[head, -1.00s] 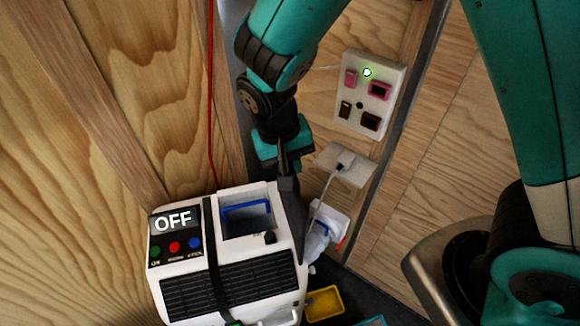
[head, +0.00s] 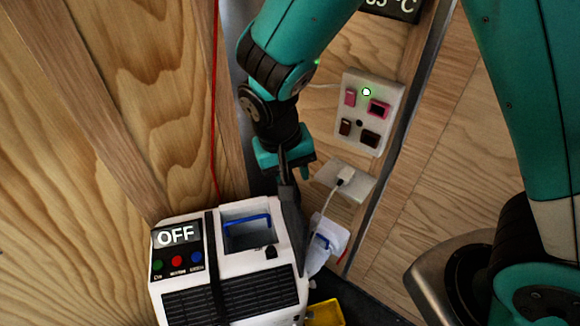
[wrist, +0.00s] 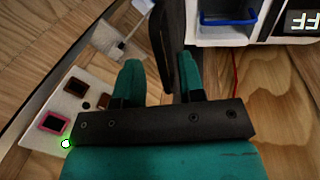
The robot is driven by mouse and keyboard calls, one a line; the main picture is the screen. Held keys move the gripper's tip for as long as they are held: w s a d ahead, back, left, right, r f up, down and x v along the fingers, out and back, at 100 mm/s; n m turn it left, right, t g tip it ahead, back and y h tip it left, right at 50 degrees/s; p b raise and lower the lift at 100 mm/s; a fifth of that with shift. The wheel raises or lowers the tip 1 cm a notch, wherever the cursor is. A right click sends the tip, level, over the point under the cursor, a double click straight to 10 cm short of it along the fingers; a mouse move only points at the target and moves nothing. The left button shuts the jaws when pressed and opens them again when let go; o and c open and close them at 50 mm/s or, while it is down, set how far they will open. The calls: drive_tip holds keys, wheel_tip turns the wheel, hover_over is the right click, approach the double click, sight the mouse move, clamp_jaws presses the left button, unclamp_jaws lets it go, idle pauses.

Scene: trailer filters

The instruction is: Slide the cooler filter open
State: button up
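The white cooler (head: 188,289) stands at the lower left in the head view, its display reading OFF. A blue handle (head: 247,219) sits in a recess in its top and also shows in the wrist view (wrist: 230,20). A narrow dark upright piece (head: 289,212) stands at the cooler's right edge. My gripper (head: 290,162) is above and behind it. In the wrist view my gripper's (wrist: 159,78) teal fingers are apart, and the dark piece (wrist: 161,42) shows between them. I cannot tell whether either finger touches it.
A white switch panel (head: 370,112) with a green light is on the wall to the right. A socket with a plugged-in cable (head: 345,182) is below it. A white bag-like item (head: 325,245) and a yellow tray (head: 326,312) lie right of the cooler. A red cable (head: 214,100) runs down the wall.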

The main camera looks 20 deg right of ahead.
drive_tip(key=a+r, duration=0.3)
drive_tip(key=r, duration=1.4)
drive_tip(key=shift+a+b, duration=0.15)
drive_tip(key=shift+b, duration=0.3)
drive_tip(key=s+d+n+y, duration=0.2)
drive_tip(key=s+n+y, duration=0.1)
drive_tip(key=s, duration=0.4)
drive_tip(key=s+d+f+n+y, duration=0.1)
drive_tip(key=s+d+n+y, duration=0.1)
drive_tip(key=s, duration=0.5)
drive_tip(key=n+y, duration=0.1)
drive_tip(key=n, duration=0.1)
drive_tip(key=shift+s+d+n, duration=0.2)
drive_tip(key=shift+d+n, duration=0.15)
drive_tip(key=shift+n, duration=0.05)
